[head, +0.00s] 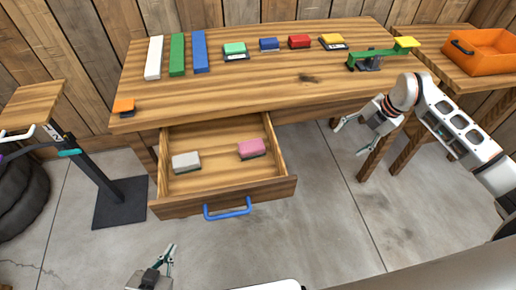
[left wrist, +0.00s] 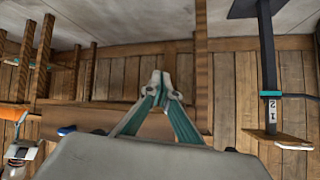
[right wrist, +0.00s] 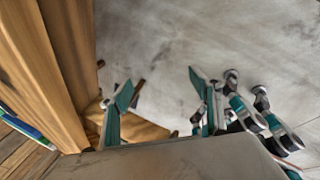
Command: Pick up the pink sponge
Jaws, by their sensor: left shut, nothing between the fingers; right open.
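The pink sponge (head: 251,148) lies in the open drawer (head: 225,184) of the wooden table, toward its right side. A pale grey block (head: 186,162) lies in the same drawer to the left. My left gripper (head: 168,257) is below and in front of the drawer in the head view, shut and empty; its closed fingers also show in the left wrist view (left wrist: 161,82). My right gripper (head: 348,138) is open and empty, right of the drawer and apart from it; its spread fingers also show in the right wrist view (right wrist: 158,90).
The drawer has a blue handle (head: 228,208). The tabletop (head: 210,100) carries long white, green and blue blocks, several small coloured blocks, an orange block and a green tool (head: 383,54). An orange tray (head: 483,50) stands on the right table. Bare floor (head: 330,215) lies right of the drawer.

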